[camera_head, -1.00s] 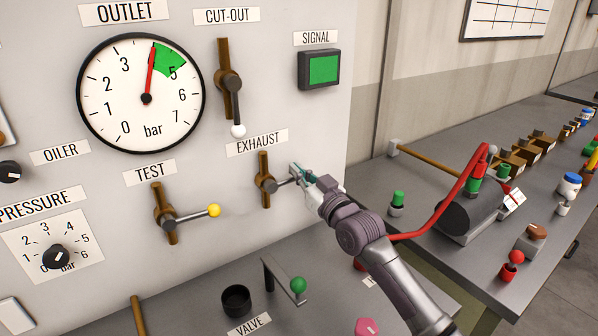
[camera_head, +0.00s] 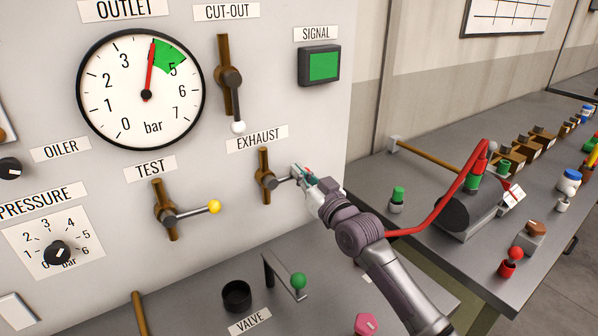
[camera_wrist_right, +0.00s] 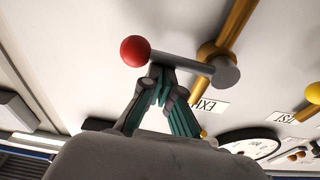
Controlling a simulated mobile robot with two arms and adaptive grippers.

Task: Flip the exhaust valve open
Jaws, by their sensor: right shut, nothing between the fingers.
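The exhaust valve (camera_head: 265,183) is on the grey panel under its EXHAUST label, on a vertical brown pipe. Its grey lever points right, nearly level, and its end is hidden behind my right gripper (camera_head: 301,176) in the head view. In the right wrist view, the lever (camera_wrist_right: 184,64) runs from the round hub (camera_wrist_right: 225,73) to a red ball (camera_wrist_right: 135,51). My right gripper (camera_wrist_right: 161,76) is shut and empty, its fingertips right at the lever near the ball. I cannot tell whether they touch. My left gripper is not in view.
The test valve (camera_head: 165,214) with a yellow knob is left, and the cut-out valve (camera_head: 231,78) with a white knob is above. A green-knobbed lever (camera_head: 298,281) stands on the bench below. The signal lamp (camera_head: 323,66) is green.

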